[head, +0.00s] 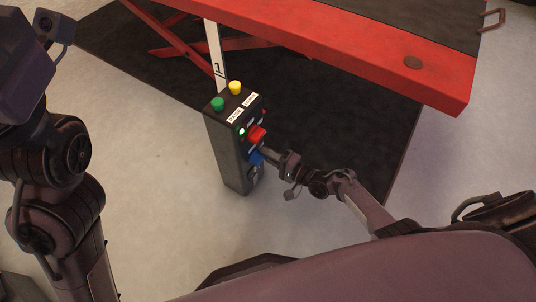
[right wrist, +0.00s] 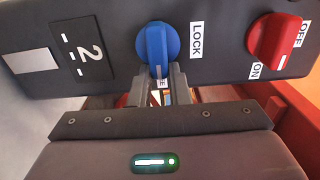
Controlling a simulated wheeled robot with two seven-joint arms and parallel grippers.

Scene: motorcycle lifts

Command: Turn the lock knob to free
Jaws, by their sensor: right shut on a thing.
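The blue lock knob (right wrist: 157,45) sits on the dark face of the control box between a "LOCK" label (right wrist: 195,42) on its right and a label partly hidden by my fingers below it. Its raised grip runs roughly up and down in the right wrist view. The knob also shows in the head view (head: 256,157), low on the box. My right gripper (right wrist: 162,75) is shut on the knob's lower part; in the head view it reaches the box from the right (head: 267,155). My left arm stands at the left of the head view, with its gripper out of sight.
The control box (head: 229,153) carries a green button (head: 217,104), a yellow button (head: 235,88) and a red ON/OFF knob (right wrist: 275,40) beside the blue one. A red lift platform (head: 380,55) stands behind. Pale floor (head: 155,165) is clear to the left.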

